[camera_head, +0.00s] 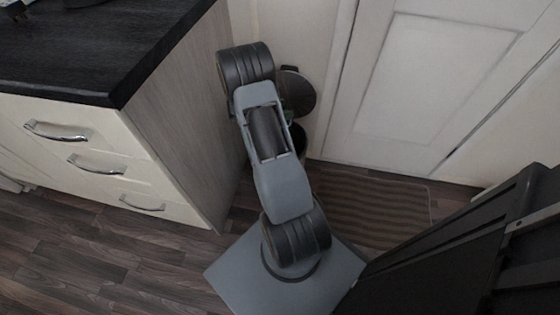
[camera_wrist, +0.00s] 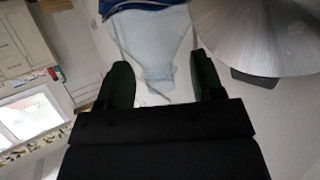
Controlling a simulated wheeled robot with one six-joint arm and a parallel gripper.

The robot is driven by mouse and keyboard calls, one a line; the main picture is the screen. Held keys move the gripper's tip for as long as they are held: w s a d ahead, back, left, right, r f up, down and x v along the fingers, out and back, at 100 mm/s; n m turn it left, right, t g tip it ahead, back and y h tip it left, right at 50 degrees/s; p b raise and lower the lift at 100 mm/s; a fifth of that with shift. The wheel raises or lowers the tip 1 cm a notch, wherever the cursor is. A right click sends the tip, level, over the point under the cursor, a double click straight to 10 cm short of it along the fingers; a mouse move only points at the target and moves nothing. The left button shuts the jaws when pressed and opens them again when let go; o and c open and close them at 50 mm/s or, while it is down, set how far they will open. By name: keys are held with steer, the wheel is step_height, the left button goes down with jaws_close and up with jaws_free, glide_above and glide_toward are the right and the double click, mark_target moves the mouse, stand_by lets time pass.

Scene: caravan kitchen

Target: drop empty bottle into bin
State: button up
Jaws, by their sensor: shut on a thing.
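In the wrist view, my gripper (camera_wrist: 163,76) is shut on a pale, see-through bottle (camera_wrist: 150,40), with one dark finger on each side of it. A dark blue band shows on the bottle at the top edge of the picture, and the rest is cut off. A large round grey disc, seemingly the bin's lid (camera_wrist: 268,32), is close to the right of the bottle. In the head view, the lid (camera_head: 299,92) stands raised above the dark bin (camera_head: 298,138), partly behind my arm. My gripper and the bottle are hidden there.
A drawer cabinet (camera_head: 95,150) with a black worktop (camera_head: 90,55) stands left of my arm. A white panelled door (camera_head: 430,85) is behind, right of the bin. A striped mat (camera_head: 375,210) lies on the wood floor, and open floor shows at the lower left.

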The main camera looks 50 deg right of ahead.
steer(key=shift+w+d+f+m+g+b, duration=0.1)
steer(key=shift+d+f+m+g+b, duration=0.1)
steer(key=shift+f+m+g+b, duration=0.45)
steer(key=shift+n, duration=0.25)
step_height(320, 180, down, 6)
steer(key=b, duration=0.6)
steer(key=shift+f+b, duration=0.1)
steer(key=shift+b, duration=0.3)
steer(key=o, duration=1.2)
steer(key=shift+t, duration=0.25)
steer(key=p+v, duration=0.3)
steer(key=v, duration=0.4)
steer(key=shift+w+a+r, duration=0.2)
steer(key=shift+r, duration=0.05)
